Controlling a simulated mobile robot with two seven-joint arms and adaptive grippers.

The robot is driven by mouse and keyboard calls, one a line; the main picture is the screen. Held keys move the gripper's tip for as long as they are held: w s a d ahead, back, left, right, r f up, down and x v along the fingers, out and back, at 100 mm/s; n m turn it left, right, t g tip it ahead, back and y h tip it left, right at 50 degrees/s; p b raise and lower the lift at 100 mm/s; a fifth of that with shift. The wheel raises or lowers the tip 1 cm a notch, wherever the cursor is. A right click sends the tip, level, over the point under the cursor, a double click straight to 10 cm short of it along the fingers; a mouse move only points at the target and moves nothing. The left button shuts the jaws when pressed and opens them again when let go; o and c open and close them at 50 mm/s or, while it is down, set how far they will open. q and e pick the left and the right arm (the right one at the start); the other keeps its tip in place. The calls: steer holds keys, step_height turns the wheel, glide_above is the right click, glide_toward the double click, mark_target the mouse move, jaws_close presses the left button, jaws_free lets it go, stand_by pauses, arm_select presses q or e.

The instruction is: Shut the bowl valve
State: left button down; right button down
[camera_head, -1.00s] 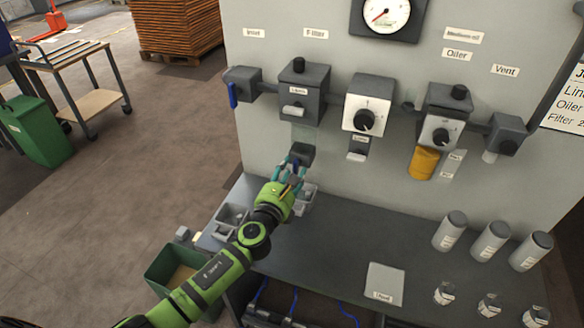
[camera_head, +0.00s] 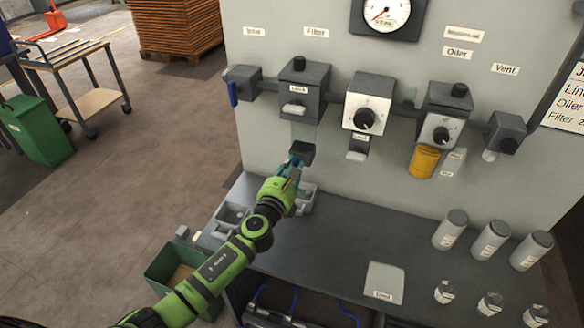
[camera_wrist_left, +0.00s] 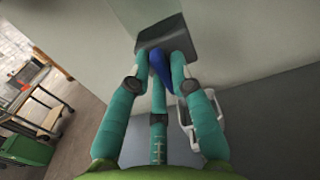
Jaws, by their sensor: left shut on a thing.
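The bowl valve is a dark block (camera_head: 302,151) on the panel, below the filter unit (camera_head: 303,92) and its see-through bowl. In the left wrist view the block (camera_wrist_left: 185,37) is at the top, with a blue lever (camera_wrist_left: 158,66) pointing down from it. My left gripper (camera_head: 287,175) is just below the block in the head view. In the left wrist view its teal fingers (camera_wrist_left: 160,62) are shut around the blue lever, covering part of it. My right gripper is in neither view.
Grey trays (camera_head: 233,217) sit on the bench (camera_head: 340,228) close to my left arm. A regulator (camera_head: 368,105) and an oiler with an amber bowl (camera_head: 422,161) are to the right. Grey canisters (camera_head: 490,240) stand at the bench's right. A green bin (camera_head: 168,272) is at the lower left.

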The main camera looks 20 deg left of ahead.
arm_select(q)
steer(key=shift+f+n+b, duration=0.15)
steer(key=shift+n+b, duration=0.5)
steer(key=shift+n, duration=2.25)
steer(key=shift+f+n+b, duration=0.15)
steer(key=shift+n+b, duration=0.5)
steer(key=shift+n, duration=2.25)
steer(key=shift+f+n+b, duration=0.15)
steer(key=shift+n+b, duration=0.5)
steer(key=shift+n, duration=2.25)
steer(key=c, duration=1.1)
jaws_free()
steer(key=s, duration=1.2)
steer(key=shift+a, duration=0.25)
